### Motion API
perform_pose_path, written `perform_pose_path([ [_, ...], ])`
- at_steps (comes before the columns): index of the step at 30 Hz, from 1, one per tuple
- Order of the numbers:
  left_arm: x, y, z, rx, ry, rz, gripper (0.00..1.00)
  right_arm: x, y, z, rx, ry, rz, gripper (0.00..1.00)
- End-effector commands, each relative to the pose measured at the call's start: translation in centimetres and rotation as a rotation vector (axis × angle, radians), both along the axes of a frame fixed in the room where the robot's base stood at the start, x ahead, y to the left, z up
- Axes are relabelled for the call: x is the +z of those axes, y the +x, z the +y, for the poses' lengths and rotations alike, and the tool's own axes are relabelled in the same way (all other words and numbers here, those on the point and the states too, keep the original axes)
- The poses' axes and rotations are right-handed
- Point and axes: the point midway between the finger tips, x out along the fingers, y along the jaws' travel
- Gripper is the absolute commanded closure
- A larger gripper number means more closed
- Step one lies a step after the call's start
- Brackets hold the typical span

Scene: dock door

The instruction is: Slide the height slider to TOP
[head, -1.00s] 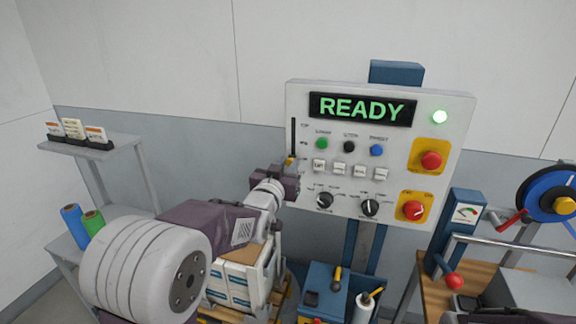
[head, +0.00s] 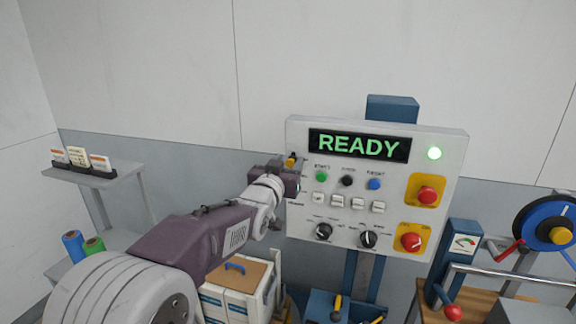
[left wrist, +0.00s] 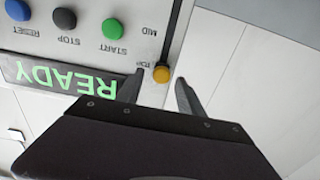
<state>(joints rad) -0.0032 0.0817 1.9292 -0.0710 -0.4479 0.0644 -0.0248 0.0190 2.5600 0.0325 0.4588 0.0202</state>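The height slider's yellow knob (head: 290,160) is at the left edge of the white control panel (head: 391,197). In the left wrist view the panel is upside down and the knob (left wrist: 161,73) is beside the TOP label (left wrist: 148,63), with the MID label further along the dark slot. My left gripper (head: 291,170) is at the panel's left edge and covers most of the slot in the head view. In the left wrist view its fingers (left wrist: 161,82) are apart, one on each side of the knob, with small gaps showing. My right gripper is out of view.
A shelf with cards (head: 97,172) stands at left. A blue reel (head: 547,222) stands at far right.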

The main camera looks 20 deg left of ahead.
Motion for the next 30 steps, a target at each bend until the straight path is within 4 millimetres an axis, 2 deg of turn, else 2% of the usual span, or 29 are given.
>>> perform_pose_path([
  [8, -0.3, -0.3, 0.0, 0.0, 0.0, 0.004, 0.56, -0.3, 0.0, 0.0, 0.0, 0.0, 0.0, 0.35],
  [11, -0.5, -1.6, 0.1, 0.0, 0.0, 0.003, 0.56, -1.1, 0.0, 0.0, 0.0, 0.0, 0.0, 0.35],
  [18, -0.5, -6.7, 0.2, 0.001, 0.0, 0.0, 0.56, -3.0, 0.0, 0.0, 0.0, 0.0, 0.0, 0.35],
  [21, -0.3, -8.2, 0.3, 0.0, 0.001, 0.0, 0.56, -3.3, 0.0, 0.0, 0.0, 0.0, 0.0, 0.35],
  [25, -0.2, -9.0, 0.3, 0.001, 0.0, 0.003, 0.56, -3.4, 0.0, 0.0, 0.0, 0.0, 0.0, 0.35],
  [30, -0.2, -9.1, 0.3, 0.0, 0.0, 0.003, 0.56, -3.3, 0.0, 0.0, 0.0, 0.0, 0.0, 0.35],
])
